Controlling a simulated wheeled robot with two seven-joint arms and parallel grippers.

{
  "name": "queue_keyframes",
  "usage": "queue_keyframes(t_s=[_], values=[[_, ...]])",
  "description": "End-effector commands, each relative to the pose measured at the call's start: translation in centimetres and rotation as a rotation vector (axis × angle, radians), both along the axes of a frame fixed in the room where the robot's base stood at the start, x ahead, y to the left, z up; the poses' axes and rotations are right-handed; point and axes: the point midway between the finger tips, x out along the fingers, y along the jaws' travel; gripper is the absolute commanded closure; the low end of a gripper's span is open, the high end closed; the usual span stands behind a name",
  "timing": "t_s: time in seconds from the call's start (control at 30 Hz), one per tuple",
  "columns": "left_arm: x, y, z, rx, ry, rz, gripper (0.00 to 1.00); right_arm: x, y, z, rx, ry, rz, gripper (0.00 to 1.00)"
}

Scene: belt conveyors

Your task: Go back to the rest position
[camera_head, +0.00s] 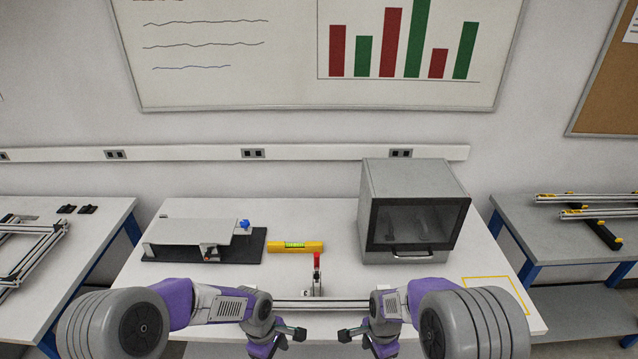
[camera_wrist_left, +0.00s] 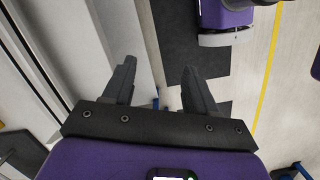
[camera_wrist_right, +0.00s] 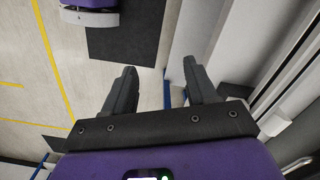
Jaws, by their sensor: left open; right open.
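My left gripper (camera_head: 291,338) is at the lower middle of the head view, in front of the table's front edge. It is open and empty, and its two fingers show spread apart in the left wrist view (camera_wrist_left: 160,88). My right gripper (camera_head: 350,335) is beside it to the right, also open and empty. Its spread fingers show in the right wrist view (camera_wrist_right: 160,85). The two grippers face each other with a gap between them. Neither touches any object.
The white table (camera_head: 310,222) bears a grey plate fixture (camera_head: 190,232), a yellow level (camera_head: 295,247), a red-handled clamp (camera_head: 317,262), an aluminium rail (camera_head: 320,304) and a grey windowed box (camera_head: 415,175). Side tables stand left (camera_head: 75,270) and right (camera_head: 560,235). The wrist views show floor below.

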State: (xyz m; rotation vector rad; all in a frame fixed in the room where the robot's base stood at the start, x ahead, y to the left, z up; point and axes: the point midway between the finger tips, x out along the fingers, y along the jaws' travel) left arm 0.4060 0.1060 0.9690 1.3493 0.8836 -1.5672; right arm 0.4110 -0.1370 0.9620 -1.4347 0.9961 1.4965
Motion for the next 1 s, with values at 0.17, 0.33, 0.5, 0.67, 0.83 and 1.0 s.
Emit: queue_keyframes(t_s=[0.17, 0.33, 0.5, 0.67, 0.83, 1.0], values=[[-2.8, -0.9, -6.6, -0.103, -0.027, -0.213, 0.43, -3.0, -0.5, -7.2, 0.053, 0.011, 0.222, 0.43], [-6.5, -1.5, -12.9, -0.194, -0.112, -0.452, 0.43, -7.3, 0.2, -13.9, 0.140, -0.022, 0.491, 0.43], [-10.3, -1.6, -17.7, -0.222, -0.213, -0.666, 0.43, -11.4, 1.7, -18.3, 0.228, -0.100, 0.728, 0.43], [-13.0, -1.2, -20.2, -0.207, -0.280, -0.818, 0.43, -13.9, 3.2, -20.0, 0.275, -0.186, 0.876, 0.43], [-14.2, -1.0, -21.1, -0.187, -0.311, -0.898, 0.43, -14.8, 3.9, -20.5, 0.288, -0.237, 0.947, 0.43], [-14.3, -0.9, -21.1, -0.184, -0.317, -0.910, 0.43, -14.8, 4.0, -20.4, 0.288, -0.245, 0.958, 0.43]])
